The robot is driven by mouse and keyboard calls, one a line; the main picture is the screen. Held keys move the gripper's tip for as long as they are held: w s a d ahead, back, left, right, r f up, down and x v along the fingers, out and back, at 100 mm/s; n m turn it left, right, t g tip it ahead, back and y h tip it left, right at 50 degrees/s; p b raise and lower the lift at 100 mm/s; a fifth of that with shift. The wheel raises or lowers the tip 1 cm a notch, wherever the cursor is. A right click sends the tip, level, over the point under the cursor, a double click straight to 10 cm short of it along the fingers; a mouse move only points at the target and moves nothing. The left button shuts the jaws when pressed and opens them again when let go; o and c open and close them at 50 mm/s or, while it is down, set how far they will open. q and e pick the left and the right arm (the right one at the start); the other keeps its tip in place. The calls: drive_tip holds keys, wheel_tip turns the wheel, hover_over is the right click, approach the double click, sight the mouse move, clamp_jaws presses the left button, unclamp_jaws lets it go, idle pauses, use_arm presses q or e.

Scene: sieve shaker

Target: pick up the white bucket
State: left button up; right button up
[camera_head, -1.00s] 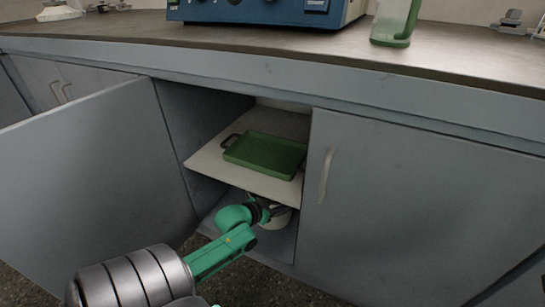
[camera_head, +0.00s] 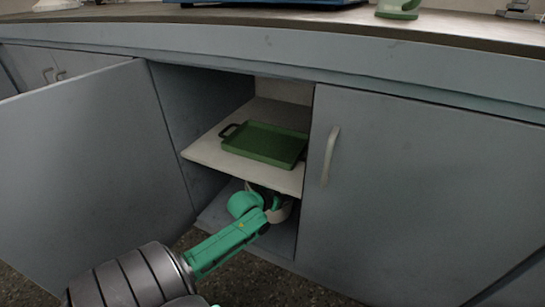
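The white bucket (camera_head: 286,208) is in the lower compartment of the open cabinet, under the shelf. Only a small pale part of it shows, at the right of my arm's end. My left arm comes in from the lower left, and its green wrist reaches into this compartment in front of the bucket. The fingers of my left gripper are hidden behind the wrist and under the shelf edge, so I cannot see whether they touch the bucket. My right gripper is not in view.
A white shelf (camera_head: 205,150) above the bucket holds a green tray (camera_head: 265,143). The left cabinet door (camera_head: 95,165) stands open. The right door (camera_head: 420,190) with its handle (camera_head: 329,157) is shut. A countertop (camera_head: 300,18) runs above.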

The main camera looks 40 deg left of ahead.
use_arm(q)
clamp_jaws()
idle(1.2)
